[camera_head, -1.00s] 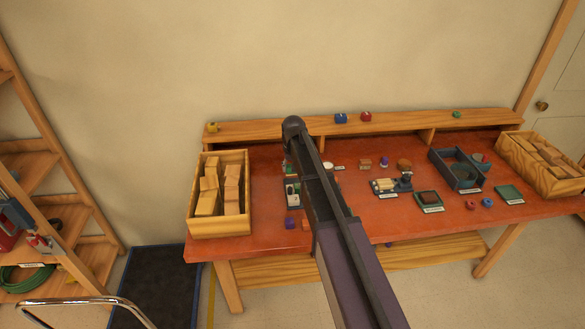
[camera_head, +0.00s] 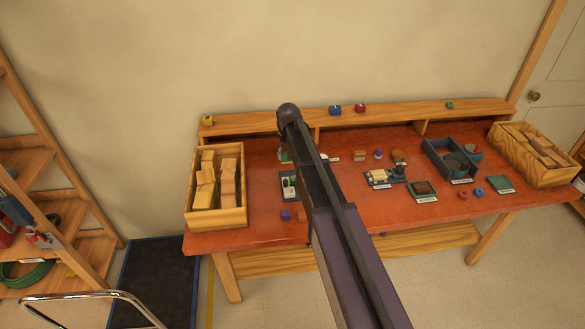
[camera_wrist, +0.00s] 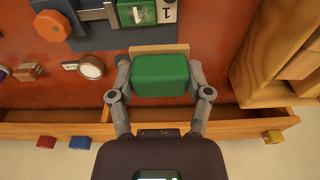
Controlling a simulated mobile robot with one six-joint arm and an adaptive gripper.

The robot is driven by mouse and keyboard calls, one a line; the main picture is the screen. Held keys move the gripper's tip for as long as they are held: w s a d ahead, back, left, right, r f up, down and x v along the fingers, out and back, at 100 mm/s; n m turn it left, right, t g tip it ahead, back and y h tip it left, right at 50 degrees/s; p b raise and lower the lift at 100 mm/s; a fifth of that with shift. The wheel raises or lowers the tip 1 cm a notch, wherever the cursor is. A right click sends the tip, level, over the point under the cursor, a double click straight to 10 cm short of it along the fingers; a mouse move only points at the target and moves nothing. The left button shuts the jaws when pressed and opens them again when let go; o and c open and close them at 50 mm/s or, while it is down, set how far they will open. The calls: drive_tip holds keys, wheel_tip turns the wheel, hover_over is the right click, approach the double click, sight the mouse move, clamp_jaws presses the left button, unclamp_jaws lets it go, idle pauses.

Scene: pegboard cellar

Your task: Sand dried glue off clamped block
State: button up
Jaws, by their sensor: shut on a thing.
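In the wrist view my gripper (camera_wrist: 160,85) is shut on a green block (camera_wrist: 160,75), with one finger against each side. A tan strip shows along the block's far edge; I cannot tell whether it belongs to the block. At the top of the wrist view is a grey clamp-like fixture (camera_wrist: 95,32) with a green piece (camera_wrist: 136,12) bearing white marks, cut by the frame edge. The held block is apart from this piece in the picture. In the head view my arm hides most of the gripper, and the fixture (camera_head: 289,187) shows just left of the arm.
A wooden crate of blocks (camera_head: 188,200) stands at the table's left end, close to my gripper in the wrist view (camera_wrist: 250,75). A back shelf (camera_head: 240,126) carries small coloured cubes. A dark tray (camera_head: 430,158) and another crate (camera_head: 500,148) stand to the right.

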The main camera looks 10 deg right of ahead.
drive_tip(key=shift+d+f+b, duration=0.3)
drive_tip(key=shift+f+b, duration=0.1)
drive_tip(key=shift+f, duration=0.05)
drive_tip(key=shift+a+f, duration=0.1)
drive_tip(key=shift+a, duration=0.3)
